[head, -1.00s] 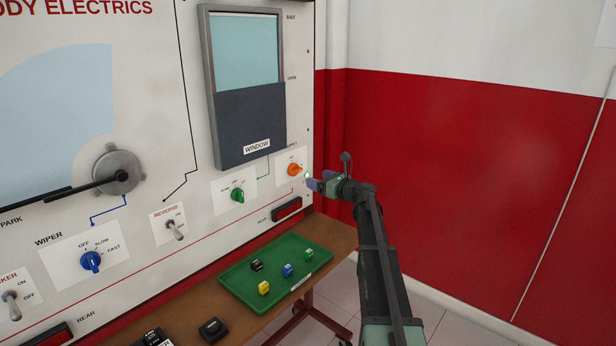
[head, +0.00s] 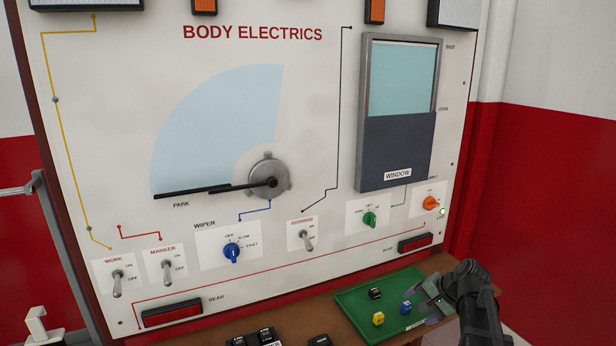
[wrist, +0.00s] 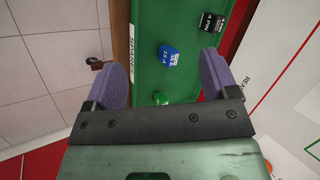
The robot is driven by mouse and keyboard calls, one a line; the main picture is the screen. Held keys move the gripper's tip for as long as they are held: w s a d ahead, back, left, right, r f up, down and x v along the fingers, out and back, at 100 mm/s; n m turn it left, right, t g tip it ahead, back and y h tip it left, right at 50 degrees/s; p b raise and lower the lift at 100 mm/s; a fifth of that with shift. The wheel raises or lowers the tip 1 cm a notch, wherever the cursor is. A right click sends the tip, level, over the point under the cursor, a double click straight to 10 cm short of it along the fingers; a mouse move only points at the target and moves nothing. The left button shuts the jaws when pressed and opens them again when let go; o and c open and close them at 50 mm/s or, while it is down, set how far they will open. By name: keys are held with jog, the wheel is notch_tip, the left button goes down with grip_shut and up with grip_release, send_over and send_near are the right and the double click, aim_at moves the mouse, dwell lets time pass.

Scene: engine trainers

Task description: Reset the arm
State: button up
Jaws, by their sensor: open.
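My gripper (head: 430,294) is in the head view at the right end of the green tray, below the orange knob and apart from the board. In the wrist view my gripper (wrist: 163,76) has its two purple fingers spread with nothing held between them. The arm (head: 474,300) reaches up from the bottom right of the head view. Beyond the fingers lie the green tray (wrist: 150,62), a blue block (wrist: 168,56) and a black block (wrist: 212,22). A small green block (wrist: 160,98) is partly hidden behind the gripper body.
The upright board carries an orange knob (head: 430,203) beside a lit lamp (head: 442,212), a green knob (head: 369,219), a blue knob (head: 232,252) and toggle switches. Black blocks (head: 266,335) stand on the brown bench left of the tray. The red wall (head: 550,180) side is clear.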

jog(key=s+a+f+n+g+h, duration=0.2)
jog(key=s+a+n+h, duration=0.15)
jog(key=s+a, duration=0.45)
jog(key=s+a+f+n+g+h, duration=0.1)
jog(key=s+a+n+g+h, duration=0.25)
jog(key=s, duration=0.85)
notch_tip(320, 180, up, 12)
jog(key=w+a+n+t+y+p, duration=0.1)
jog(key=a+p, duration=0.1)
jog(key=p, duration=1)
jog(key=shift+a+n+y, duration=0.15)
jog(key=shift+n+y, duration=0.15)
jog(key=shift+n, duration=0.1)
jog(key=shift+w, duration=0.1)
